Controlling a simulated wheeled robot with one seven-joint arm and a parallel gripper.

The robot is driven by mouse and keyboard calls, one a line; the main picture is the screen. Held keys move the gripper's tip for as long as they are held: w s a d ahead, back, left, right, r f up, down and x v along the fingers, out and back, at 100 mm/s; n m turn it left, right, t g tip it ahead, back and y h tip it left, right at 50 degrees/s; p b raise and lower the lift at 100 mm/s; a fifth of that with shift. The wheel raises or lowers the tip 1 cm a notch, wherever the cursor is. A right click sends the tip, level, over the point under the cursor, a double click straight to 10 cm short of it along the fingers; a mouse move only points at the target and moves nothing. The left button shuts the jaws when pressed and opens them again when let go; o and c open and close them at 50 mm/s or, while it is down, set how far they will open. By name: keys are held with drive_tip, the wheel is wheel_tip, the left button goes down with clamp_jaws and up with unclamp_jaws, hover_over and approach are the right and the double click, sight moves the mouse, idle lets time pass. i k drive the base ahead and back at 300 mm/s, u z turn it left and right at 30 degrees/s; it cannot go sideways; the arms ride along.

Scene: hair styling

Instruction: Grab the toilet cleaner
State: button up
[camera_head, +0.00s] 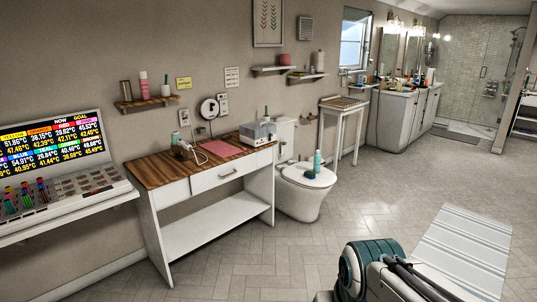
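A teal-green bottle (317,162) stands upright on the closed lid of the white toilet (306,190), in the middle of the view. It may be the toilet cleaner, but its label is too small to read. A small dark blue item sits beside its base. Part of my arm, with a teal joint and white link, shows at the bottom right, well in front of the toilet and apart from the bottle. My gripper's fingertips cannot be made out.
A wooden-topped table (165,174) with a grey box (258,134) stands left of the toilet. A white side table (344,104) is behind it to the right. A striped rug (463,250) lies on the right. The tiled floor before the toilet is clear.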

sight(317, 160)
drive_tip(key=z, duration=0.15)
drive_tip(key=i, duration=2.05)
drive_tip(key=z, duration=0.3)
drive_tip(key=i, duration=3.1)
